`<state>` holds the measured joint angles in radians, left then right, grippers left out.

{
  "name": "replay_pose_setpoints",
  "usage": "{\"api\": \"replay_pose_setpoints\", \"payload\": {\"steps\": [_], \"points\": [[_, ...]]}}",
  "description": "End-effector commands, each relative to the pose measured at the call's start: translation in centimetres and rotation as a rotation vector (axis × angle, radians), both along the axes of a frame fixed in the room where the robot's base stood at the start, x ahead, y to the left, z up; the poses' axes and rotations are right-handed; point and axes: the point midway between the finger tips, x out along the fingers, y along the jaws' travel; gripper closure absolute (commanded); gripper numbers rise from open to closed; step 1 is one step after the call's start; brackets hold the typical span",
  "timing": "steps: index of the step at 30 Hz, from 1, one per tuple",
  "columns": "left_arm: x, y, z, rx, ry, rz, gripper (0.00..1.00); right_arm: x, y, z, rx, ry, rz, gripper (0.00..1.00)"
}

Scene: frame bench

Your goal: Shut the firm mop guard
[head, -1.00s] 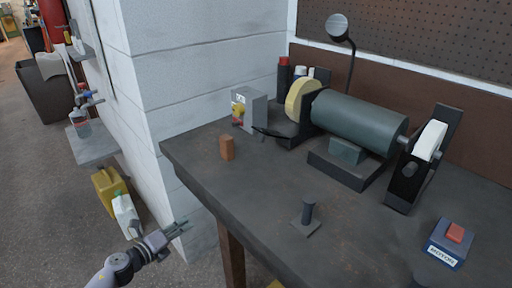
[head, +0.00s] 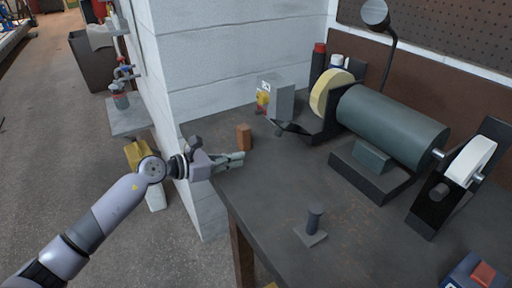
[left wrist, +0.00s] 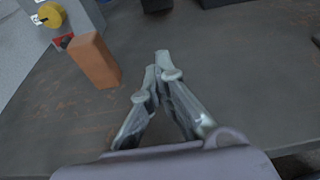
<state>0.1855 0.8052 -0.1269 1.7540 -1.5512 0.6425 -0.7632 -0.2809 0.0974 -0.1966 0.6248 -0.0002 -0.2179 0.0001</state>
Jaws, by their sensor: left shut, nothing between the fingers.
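A bench polisher with a grey-green motor (head: 395,125) stands on the dark bench. A yellow mop wheel (head: 330,92) is on its left end and a white mop wheel (head: 470,160) on its right end. A black guard (head: 300,126) by the yellow mop has a flap reaching out to the left. Another black guard (head: 435,205) is around the white mop. I cannot tell which mop is the firm one. My left gripper (head: 240,159) is shut and empty at the bench's left edge, apart from both guards. It also shows in the left wrist view (left wrist: 162,70).
An orange-brown block (head: 244,137) stands just beyond my left gripper, also in the left wrist view (left wrist: 96,60). A grey switch box (head: 285,98) with a yellow and red knob stands behind it. A short post (head: 314,218) stands at the front. A lamp (head: 375,14) rises behind.

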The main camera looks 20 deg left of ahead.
Motion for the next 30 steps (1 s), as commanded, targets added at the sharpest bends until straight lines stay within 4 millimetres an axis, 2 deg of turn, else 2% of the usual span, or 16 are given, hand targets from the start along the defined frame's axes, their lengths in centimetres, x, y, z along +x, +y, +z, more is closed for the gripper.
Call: {"api": "replay_pose_setpoints", "payload": {"steps": [4,9,14,15,21,30], "points": [[2.1,-1.7,-0.3,-0.007,-0.001,0.0,1.0,-0.9,0.4,0.8,0.005,0.011,-0.002,0.6],[4.9,-4.0,-1.2,-0.009,-0.001,-0.001,1.0,-3.0,2.0,1.4,0.022,0.041,-0.004,0.6],[7.3,-5.8,-1.8,-0.005,-0.001,-0.001,1.0,-3.0,2.3,2.0,0.027,0.043,-0.002,0.6],[7.5,-5.9,-0.6,-0.004,-0.003,-0.001,1.0,-2.9,2.3,2.7,0.026,0.041,-0.002,0.6],[8.2,-6.5,1.0,-0.003,0.0,-0.001,1.0,-1.6,1.7,3.7,0.02,0.022,0.0,0.6],[8.4,-6.6,1.2,-0.002,0.001,0.0,1.0,-1.6,1.2,3.8,0.014,0.02,-0.002,0.6]]}}
